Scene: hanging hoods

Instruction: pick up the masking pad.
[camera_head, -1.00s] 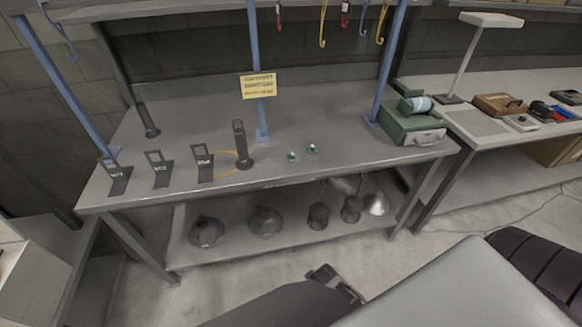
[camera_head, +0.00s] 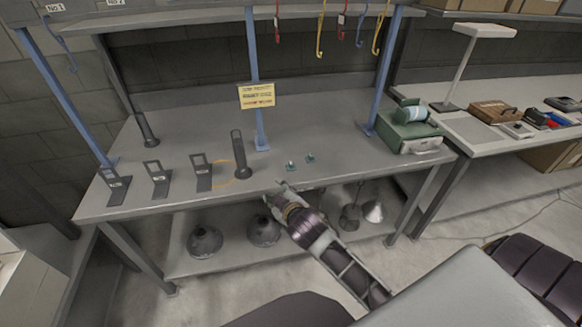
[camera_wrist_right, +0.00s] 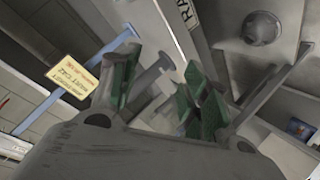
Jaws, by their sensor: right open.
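My left gripper is not in view.
The grey bench (camera_head: 190,125) carries several dark stands, a tall black holder (camera_head: 241,155), a yellow sign (camera_head: 257,95) and a green case (camera_head: 400,132). Blue posts rise from it. Dark hoods (camera_head: 205,241) sit on the lower shelf. Coloured hooks (camera_head: 320,36) hang above.

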